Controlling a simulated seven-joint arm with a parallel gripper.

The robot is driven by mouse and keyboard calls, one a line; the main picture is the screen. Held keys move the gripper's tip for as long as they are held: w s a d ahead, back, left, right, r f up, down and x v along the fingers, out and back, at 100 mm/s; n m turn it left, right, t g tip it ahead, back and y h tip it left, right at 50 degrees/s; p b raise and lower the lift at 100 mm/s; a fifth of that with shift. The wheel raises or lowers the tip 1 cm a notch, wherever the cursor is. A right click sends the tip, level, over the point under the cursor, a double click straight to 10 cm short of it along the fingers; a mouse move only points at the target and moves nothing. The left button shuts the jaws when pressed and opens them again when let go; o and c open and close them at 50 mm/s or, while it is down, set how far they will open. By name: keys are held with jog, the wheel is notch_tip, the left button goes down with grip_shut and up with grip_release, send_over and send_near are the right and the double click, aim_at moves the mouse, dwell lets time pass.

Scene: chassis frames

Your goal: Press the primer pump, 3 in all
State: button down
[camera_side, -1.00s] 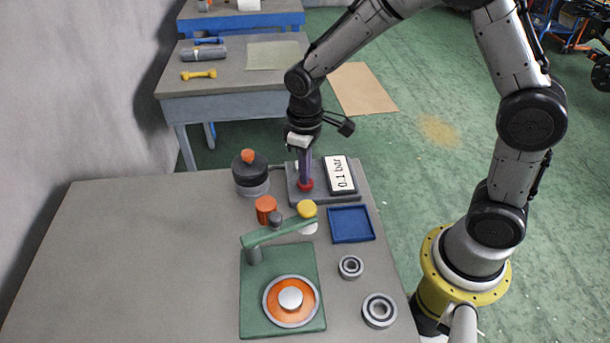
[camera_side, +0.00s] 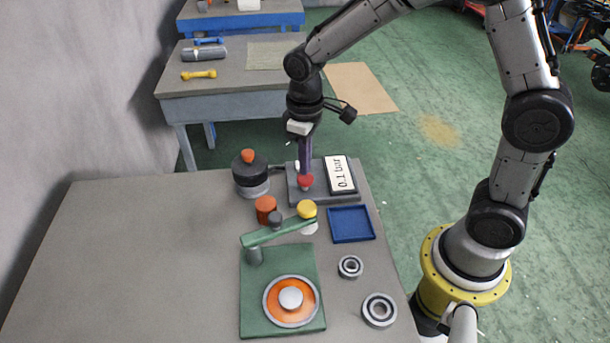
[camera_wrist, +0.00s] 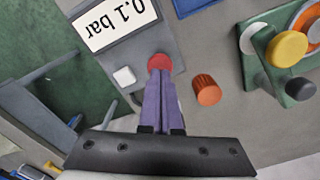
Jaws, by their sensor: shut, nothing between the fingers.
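The primer pump appears to be the red button (camera_side: 306,182) on a grey base plate (camera_side: 325,199) at the back right of the table. It also shows in the wrist view (camera_wrist: 159,62). A display (camera_side: 340,174) beside it on the base reads "0.1 bar"; it shows upside down in the wrist view (camera_wrist: 112,20). My gripper (camera_side: 305,174) is shut and empty, pointing down with its purple fingertips at the top of the red button. In the wrist view the fingertips (camera_wrist: 159,74) overlap the button's edge. I cannot tell whether they touch it.
A small white button (camera_wrist: 124,76) sits on the same base. A dark round pot with an orange knob (camera_side: 250,172), an orange ribbed knob (camera_side: 265,208), a green lever fixture (camera_side: 255,315), a yellow cap (camera_side: 307,208) and a blue tray (camera_side: 351,225) stand nearby. The table's left side is clear.

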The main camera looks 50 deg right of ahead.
jog(key=shift+f, duration=0.15)
jog(key=shift+f, duration=0.35)
jog(key=shift+f, duration=0.95)
jog(key=shift+r, duration=1.45)
jog(key=shift+f, duration=0.15)
jog(key=shift+f, duration=0.35)
